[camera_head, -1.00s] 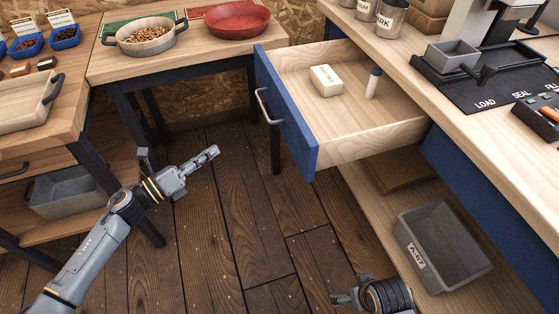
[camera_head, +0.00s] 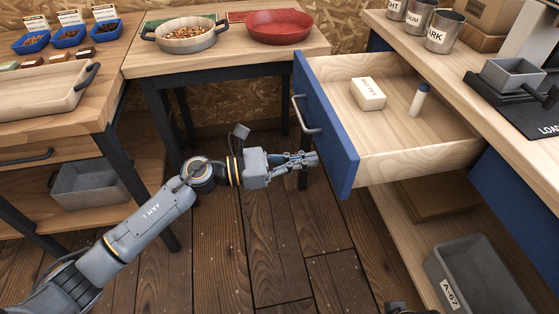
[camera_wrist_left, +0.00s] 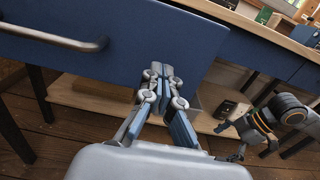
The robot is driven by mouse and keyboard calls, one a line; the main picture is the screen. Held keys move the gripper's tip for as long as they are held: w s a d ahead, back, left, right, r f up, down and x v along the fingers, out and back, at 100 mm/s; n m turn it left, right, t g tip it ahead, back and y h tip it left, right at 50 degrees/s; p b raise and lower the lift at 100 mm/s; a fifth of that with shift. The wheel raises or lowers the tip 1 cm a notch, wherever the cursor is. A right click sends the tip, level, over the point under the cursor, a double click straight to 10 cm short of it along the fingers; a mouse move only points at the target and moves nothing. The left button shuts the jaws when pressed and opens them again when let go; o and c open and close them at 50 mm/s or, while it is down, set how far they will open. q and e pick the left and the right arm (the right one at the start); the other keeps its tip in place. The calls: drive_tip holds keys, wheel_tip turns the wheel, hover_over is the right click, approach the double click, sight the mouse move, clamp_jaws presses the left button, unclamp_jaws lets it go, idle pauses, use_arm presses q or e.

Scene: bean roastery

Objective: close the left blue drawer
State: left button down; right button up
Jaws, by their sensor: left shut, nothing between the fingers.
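The left blue drawer (camera_head: 326,120) is pulled out of the bench. Its blue front carries a silver handle (camera_head: 305,115) and faces left. My left gripper (camera_head: 314,161) is shut and empty, its fingertips close to the lower part of the drawer front. In the left wrist view the drawer front (camera_wrist_left: 150,40) fills the upper left, its handle to the left of my fingertips (camera_wrist_left: 160,74). I cannot tell whether they touch. Only a sliver of my right arm shows at the bottom edge of the head view; its hand shows small in the left wrist view (camera_wrist_left: 236,152).
A white box (camera_head: 368,94) and a white cylinder with a dark blue cap (camera_head: 419,100) lie or stand in the drawer. A grey bin (camera_head: 478,275) sits on the shelf below. A side table with a pan (camera_head: 186,42) and red bowl (camera_head: 279,27) stands behind. Floor before the drawer is open.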

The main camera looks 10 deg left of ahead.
sight(332, 157)
use_arm(q)
drive_tip(key=shift+x, duration=1.6)
use_arm(e)
drive_tip(key=shift+f, duration=0.4)
use_arm(q)
drive_tip(key=shift+d, duration=0.15)
